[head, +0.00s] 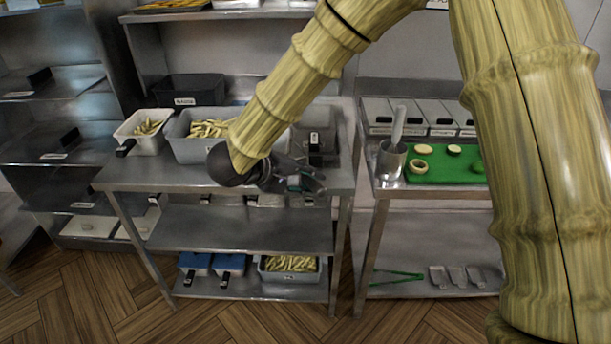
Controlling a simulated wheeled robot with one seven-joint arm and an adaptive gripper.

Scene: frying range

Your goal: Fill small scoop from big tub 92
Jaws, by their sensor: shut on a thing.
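My gripper (301,183) is over the front right of the upper steel table, low near its front edge. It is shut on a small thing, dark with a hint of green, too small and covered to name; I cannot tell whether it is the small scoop. A large grey tub (184,151) of fries stands on the table behind and left of the gripper, partly hidden by my arm. A smaller white tub (151,146) with some fries and a black handle stands left of it. Tub labels are too small to read, so I cannot pick out tub 92.
A black bin (189,88) stands behind the tubs. Another tub of fries (291,276) and blue-topped containers (228,265) sit on the bottom shelf. The right table holds a steel pot (391,161) and green board (430,174); metal scoops (458,277) and green tongs (400,275) lie below.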

